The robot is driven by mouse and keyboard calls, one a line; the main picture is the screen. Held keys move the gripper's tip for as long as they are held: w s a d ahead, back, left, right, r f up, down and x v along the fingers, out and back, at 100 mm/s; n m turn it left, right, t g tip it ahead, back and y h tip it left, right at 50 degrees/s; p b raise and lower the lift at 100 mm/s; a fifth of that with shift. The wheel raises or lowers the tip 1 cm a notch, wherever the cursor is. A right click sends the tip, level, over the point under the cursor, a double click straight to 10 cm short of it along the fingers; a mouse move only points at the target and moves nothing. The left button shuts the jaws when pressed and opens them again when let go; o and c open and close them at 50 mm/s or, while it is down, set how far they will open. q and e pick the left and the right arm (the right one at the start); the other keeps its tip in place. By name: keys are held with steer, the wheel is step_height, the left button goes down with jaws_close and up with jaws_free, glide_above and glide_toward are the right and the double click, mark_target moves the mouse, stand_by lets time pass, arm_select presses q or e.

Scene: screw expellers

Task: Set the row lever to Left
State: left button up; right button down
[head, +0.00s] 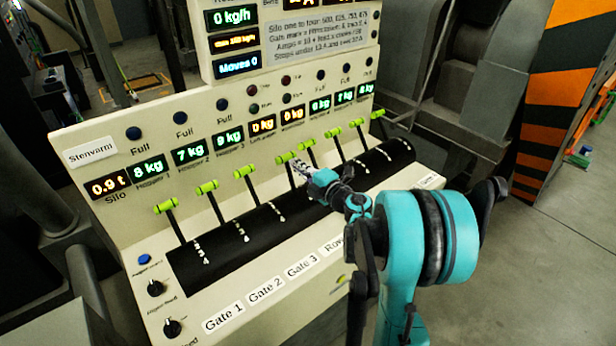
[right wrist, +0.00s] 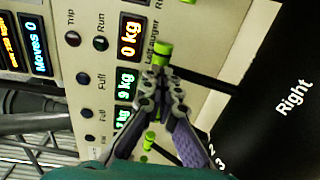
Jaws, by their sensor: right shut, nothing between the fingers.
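The row lever (head: 285,157) is the fourth green-tipped lever from the left, in line with the partly hidden "Row" label (head: 335,245). Its green handle (right wrist: 162,50) also shows in the right wrist view, on a dark shaft leaning toward the displays. The word "Right" (right wrist: 295,98) is on the black panel, on the side away from the handle. My right gripper (head: 298,166) is shut and empty, with its fingertips right at the handle; I cannot tell whether they touch. My left gripper is not in view.
Green-tipped levers stand on both sides, one (head: 244,171) to the left and one (head: 306,145) close to the right. The black curved cover (head: 225,245) lies under them. Lit displays (head: 227,137) line the panel behind. Open floor (head: 500,290) is at the right.

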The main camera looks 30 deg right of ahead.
mark_target(288, 160)
steer(key=shift+w+a, duration=0.1)
steer(key=shift+w, duration=0.6)
steer(key=shift+w+a+f+b, duration=0.1)
steer(key=shift+w+f+b, duration=0.15)
steer(key=shift+w, duration=0.5)
steer(key=shift+w+f+b, duration=0.1)
steer(key=shift+w+b, duration=0.15)
steer(key=shift+w, duration=0.5)
steer(key=shift+s+r, duration=0.1)
steer(key=shift+r, duration=0.05)
